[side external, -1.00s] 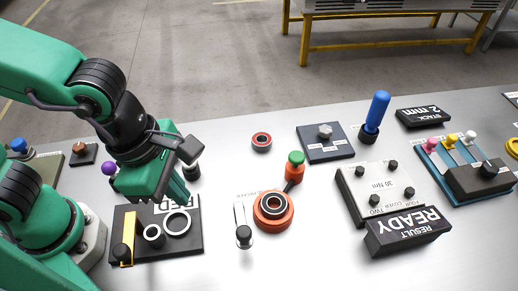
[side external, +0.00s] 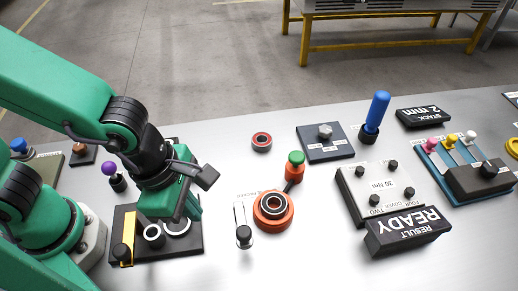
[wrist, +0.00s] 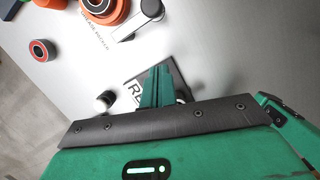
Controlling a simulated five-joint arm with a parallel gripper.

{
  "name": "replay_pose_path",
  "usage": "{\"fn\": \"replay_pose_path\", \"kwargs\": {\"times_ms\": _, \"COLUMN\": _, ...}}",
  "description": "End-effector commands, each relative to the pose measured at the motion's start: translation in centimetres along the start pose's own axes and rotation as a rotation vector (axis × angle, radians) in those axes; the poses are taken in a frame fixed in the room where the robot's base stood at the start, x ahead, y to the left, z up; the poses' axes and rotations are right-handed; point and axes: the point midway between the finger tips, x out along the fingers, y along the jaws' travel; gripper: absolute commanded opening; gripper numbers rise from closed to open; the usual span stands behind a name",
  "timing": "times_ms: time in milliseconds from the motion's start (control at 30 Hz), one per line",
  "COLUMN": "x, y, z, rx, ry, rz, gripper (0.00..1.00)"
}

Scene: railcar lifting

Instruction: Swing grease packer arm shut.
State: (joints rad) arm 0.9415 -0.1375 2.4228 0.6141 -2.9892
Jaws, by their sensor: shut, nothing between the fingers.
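The grease packer shows as an orange round cup (side external: 272,222) with a dark-centred ring in it, at the middle of the table; it is partly in the wrist view (wrist: 100,8). A pale metal arm (side external: 239,212) with a black knob lies left of the cup, apart from it. That arm also shows in the wrist view (wrist: 128,28), near the printed label. An orange post with a green knob (side external: 295,160) stands behind the cup. My gripper (side external: 182,216) is shut and empty, low over the black plate, left of the pale arm. Its fingers show in the wrist view (wrist: 160,86).
The black plate (side external: 190,247) carries rings, a yellow strip and a black knob under my gripper. A red-rimmed bearing (side external: 261,142) lies behind. The cover block (side external: 350,190) and READY sign (side external: 408,232) stand right. Bare table lies between plate and pale arm.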

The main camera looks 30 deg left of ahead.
Motion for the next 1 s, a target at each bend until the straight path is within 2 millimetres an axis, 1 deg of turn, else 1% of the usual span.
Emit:
{"fn": "replay_pose_path", "kwargs": {"times_ms": 33, "x": 0.7, "y": 0.0, "z": -0.1, "rx": 0.000, "ry": 0.005, "rz": -0.001, "gripper": 0.00}}
{"fn": "replay_pose_path", "kwargs": {"times_ms": 200, "x": 2.5, "y": -0.1, "z": -0.1, "rx": 0.000, "ry": 0.004, "rz": -0.001, "gripper": 0.00}}
{"fn": "replay_pose_path", "kwargs": {"times_ms": 467, "x": 5.0, "y": -0.2, "z": -0.1, "rx": 0.000, "ry": 0.003, "rz": -0.002, "gripper": 0.00}}
{"fn": "replay_pose_path", "kwargs": {"times_ms": 533, "x": 5.1, "y": -0.2, "z": 1.1, "rx": 0.001, "ry": -0.001, "rz": -0.002, "gripper": 0.00}}
{"fn": "replay_pose_path", "kwargs": {"times_ms": 733, "x": 5.5, "y": -0.2, "z": 2.9, "rx": 0.001, "ry": -0.001, "rz": -0.004, "gripper": 0.00}}
{"fn": "replay_pose_path", "kwargs": {"times_ms": 900, "x": 5.7, "y": -0.2, "z": 3.7, "rx": 0.001, "ry": -0.001, "rz": -0.005, "gripper": 0.00}}
{"fn": "replay_pose_path", "kwargs": {"times_ms": 1000, "x": 5.7, "y": -0.2, "z": 3.9, "rx": 0.001, "ry": -0.001, "rz": -0.005, "gripper": 0.00}}
